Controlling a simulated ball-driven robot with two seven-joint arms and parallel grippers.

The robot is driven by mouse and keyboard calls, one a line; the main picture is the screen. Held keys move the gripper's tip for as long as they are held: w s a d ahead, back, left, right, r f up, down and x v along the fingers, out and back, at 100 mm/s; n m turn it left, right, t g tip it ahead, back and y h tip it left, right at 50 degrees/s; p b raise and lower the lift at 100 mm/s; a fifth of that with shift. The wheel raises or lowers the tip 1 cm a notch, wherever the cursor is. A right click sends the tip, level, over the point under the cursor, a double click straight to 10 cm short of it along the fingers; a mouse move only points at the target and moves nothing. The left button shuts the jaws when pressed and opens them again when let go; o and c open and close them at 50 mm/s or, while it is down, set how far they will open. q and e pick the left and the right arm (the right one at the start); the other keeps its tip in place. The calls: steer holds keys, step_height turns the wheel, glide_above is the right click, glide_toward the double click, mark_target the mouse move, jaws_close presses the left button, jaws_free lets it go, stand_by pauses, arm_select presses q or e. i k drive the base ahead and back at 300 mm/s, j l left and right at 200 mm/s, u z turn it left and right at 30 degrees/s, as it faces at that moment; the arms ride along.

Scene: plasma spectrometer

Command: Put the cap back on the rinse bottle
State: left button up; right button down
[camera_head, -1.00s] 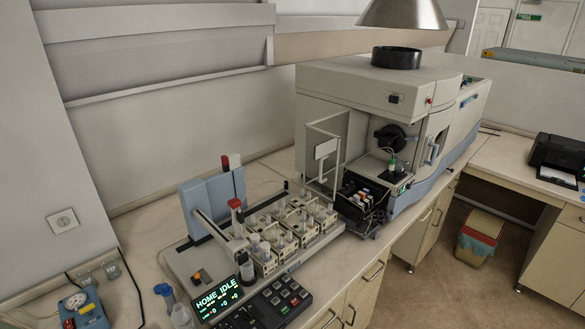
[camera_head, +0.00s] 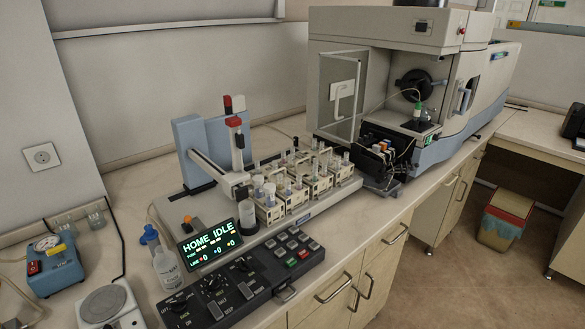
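A translucent white bottle (camera_head: 168,268) stands on the bench left of the lit display, and it may be the rinse bottle. Blue parts (camera_head: 149,238) show just behind it; I cannot tell whether they are a cap or another item. Another small, pale bottle (camera_head: 249,217) stands at the near-left end of the autosampler, below its arm. A small orange and dark item (camera_head: 188,221) lies on the autosampler base; it is too small to identify. I cannot pick out a loose cap for certain. Neither of my grippers is in view.
The autosampler (camera_head: 318,205) holds racks of vials. A display (camera_head: 211,241) and black control panel (camera_head: 240,286) fill the front. A blue gauge device (camera_head: 51,268) and round-plated device (camera_head: 103,305) are at left. The spectrometer (camera_head: 390,75) stands behind; a bin (camera_head: 505,219) is on the floor.

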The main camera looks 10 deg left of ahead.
mark_target(166, 262)
steer(key=j+u, duration=0.1)
steer(key=u, duration=0.3)
steer(key=i+u, duration=0.1)
steer(key=u, duration=0.3)
steer(key=j+u, duration=0.1)
steer(key=u, duration=0.3)
